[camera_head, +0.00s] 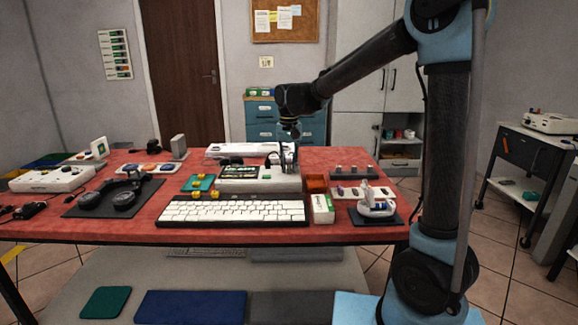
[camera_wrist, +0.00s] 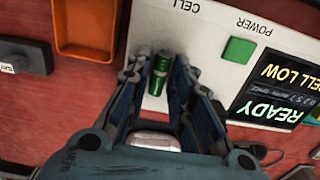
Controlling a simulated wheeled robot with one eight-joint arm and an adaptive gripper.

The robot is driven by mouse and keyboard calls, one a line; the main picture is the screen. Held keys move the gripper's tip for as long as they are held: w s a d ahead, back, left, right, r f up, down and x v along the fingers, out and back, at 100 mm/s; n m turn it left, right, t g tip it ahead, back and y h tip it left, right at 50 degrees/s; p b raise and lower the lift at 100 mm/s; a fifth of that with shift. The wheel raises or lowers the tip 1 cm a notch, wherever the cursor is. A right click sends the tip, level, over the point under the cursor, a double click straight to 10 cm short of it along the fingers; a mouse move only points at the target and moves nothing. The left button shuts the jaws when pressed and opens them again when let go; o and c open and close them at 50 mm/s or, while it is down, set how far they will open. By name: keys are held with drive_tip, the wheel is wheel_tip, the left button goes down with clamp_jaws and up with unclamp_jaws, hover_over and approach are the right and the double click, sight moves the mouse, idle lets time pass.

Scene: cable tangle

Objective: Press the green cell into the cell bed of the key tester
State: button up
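The green cell (camera_wrist: 160,73) lies between the fingertips of my gripper (camera_wrist: 161,66) in the wrist view, one finger close along each side. The gripper looks shut on it. The cell is over the white panel of the key tester (camera_wrist: 205,20), below the printed word CELL. The cell bed is hidden by the cell and fingers, and I cannot tell how deep the cell sits. In the head view my gripper (camera_head: 289,160) points straight down at the right end of the key tester (camera_head: 262,185). The cell is too small to make out there.
The tester has a green POWER button (camera_wrist: 238,51) and a display (camera_wrist: 290,85) reading CELL LOW and READY. An orange tray (camera_wrist: 88,50) stands beside the tester. A white keyboard (camera_head: 232,211) lies in front. Headphones (camera_head: 112,196) are at left, a small stand (camera_head: 374,209) at right.

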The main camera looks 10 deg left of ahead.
drive_tip(key=shift+r, duration=0.1)
drive_tip(key=shift+r, duration=1.55)
drive_tip(key=shift+r, duration=0.1)
drive_tip(key=o, duration=0.6)
drive_tip(key=shift+c, duration=0.2)
drive_tip(key=shift+r, duration=2.5)
